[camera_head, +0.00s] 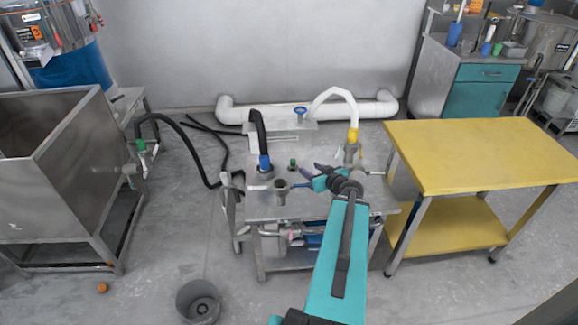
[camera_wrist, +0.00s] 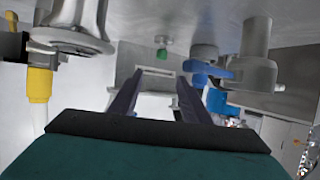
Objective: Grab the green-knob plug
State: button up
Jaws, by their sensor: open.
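The green-knob plug (camera_head: 293,163) stands upright on the steel table, a small green top on a metal body. In the wrist view, which looks upside down, its green knob (camera_wrist: 162,55) shows just beyond the fingertips and roughly midway between them. My gripper (camera_head: 304,177) is open and empty, with its purple fingers pointing left over the table. The same gripper (camera_wrist: 160,78) shows in the wrist view with one finger on each side. The plug is apart from both fingers.
A blue hose fitting (camera_head: 264,162) and a grey funnel-like cup (camera_head: 280,190) stand close to the plug. A yellow hose fitting (camera_head: 352,136) is at the back right of the steel table (camera_head: 262,212). A yellow table (camera_head: 470,150) stands to the right.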

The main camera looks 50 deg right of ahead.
aim_at(294, 161)
jog(key=shift+w+f+b, duration=0.2)
jog(key=shift+w+b, duration=0.05)
jog(key=shift+b, duration=0.25)
jog(key=shift+w+f+b, duration=0.1)
jog(key=shift+w+b, duration=0.15)
jog(key=shift+b, duration=0.55)
jog(key=b+x, duration=0.2)
jog(key=b, duration=0.6)
jog(key=shift+f+b, duration=0.1)
jog(key=shift+b, duration=0.25)
jog(key=x, duration=0.4)
jog(key=shift+w+d, duration=0.1)
jog(key=shift+w+d+f+p, duration=0.1)
jog(key=shift+w+p, duration=0.05)
jog(key=shift+w, duration=0.2)
jog(key=shift+w+d+f+p, duration=0.1)
jog(key=shift+w+p, duration=0.05)
jog(key=shift+w, duration=0.2)
jog(key=shift+p+x, duration=0.45)
jog(key=shift+x, duration=2.15)
